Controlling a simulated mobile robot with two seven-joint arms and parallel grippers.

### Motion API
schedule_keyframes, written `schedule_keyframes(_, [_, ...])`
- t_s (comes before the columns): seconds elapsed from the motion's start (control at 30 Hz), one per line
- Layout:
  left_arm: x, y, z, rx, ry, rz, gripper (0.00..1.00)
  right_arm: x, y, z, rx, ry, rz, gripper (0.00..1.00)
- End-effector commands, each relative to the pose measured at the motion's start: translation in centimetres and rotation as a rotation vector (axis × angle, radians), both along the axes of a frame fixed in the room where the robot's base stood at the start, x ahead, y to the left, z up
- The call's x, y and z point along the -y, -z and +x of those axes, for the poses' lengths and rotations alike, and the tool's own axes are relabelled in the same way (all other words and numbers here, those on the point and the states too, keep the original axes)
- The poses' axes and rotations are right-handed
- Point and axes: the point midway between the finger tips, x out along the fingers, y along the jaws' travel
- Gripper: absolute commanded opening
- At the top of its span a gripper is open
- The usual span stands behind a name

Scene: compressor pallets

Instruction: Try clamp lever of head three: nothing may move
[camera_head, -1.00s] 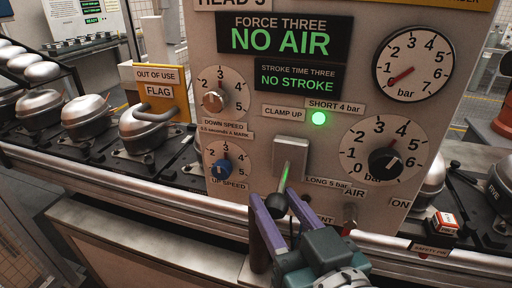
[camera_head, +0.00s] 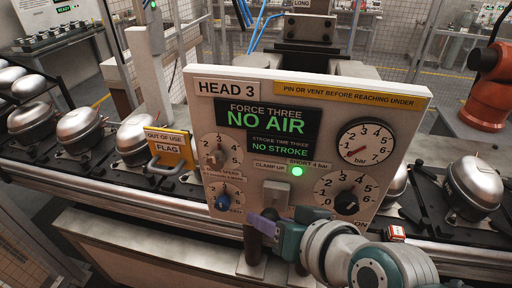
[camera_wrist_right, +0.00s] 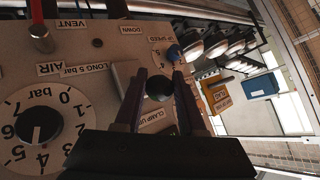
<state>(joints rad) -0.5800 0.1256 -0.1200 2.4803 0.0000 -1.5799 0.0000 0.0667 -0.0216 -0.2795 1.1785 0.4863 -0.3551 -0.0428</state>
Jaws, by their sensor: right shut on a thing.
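The head three panel (camera_head: 225,110) stands upright in the middle of the head view. Its display (camera_head: 265,120) reads NO AIR and NO STROKE. The clamp lever's grey plate (camera_head: 276,192) sits below a lit green lamp (camera_head: 297,171), beside the CLAMP UP label. My right gripper (camera_head: 266,217) is at the lever and largely covers it. In the wrist view my right gripper's dark fingers are shut on the lever's black ball knob (camera_wrist_right: 160,89), one finger on each side. The upper round gauge (camera_head: 367,141) has its red needle low on the scale. My left gripper is not in view.
A yellow OUT OF USE flag (camera_head: 171,148) stands left of the panel. Silver compressors (camera_head: 80,128) line the conveyor on both sides. A small red-and-white box (camera_head: 396,233) sits right of my arm. An orange robot arm (camera_head: 489,80) stands at the far right.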

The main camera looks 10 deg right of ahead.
Motion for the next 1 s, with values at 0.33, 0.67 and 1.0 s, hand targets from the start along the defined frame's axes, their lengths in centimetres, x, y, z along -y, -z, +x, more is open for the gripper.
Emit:
schedule_keyframes(0.33, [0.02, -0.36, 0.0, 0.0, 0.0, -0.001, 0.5, 0.09, -0.67, 0.66, -0.006, 0.008, 0.013, 0.0])
schedule_keyframes(0.67, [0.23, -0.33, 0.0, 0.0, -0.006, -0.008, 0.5, 0.19, -0.59, 0.66, -0.007, 0.008, 0.011, 0.54])
schedule_keyframes(1.0, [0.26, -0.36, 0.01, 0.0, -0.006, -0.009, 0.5, 0.2, -0.36, 0.42, -0.014, 0.005, 0.008, 0.69])
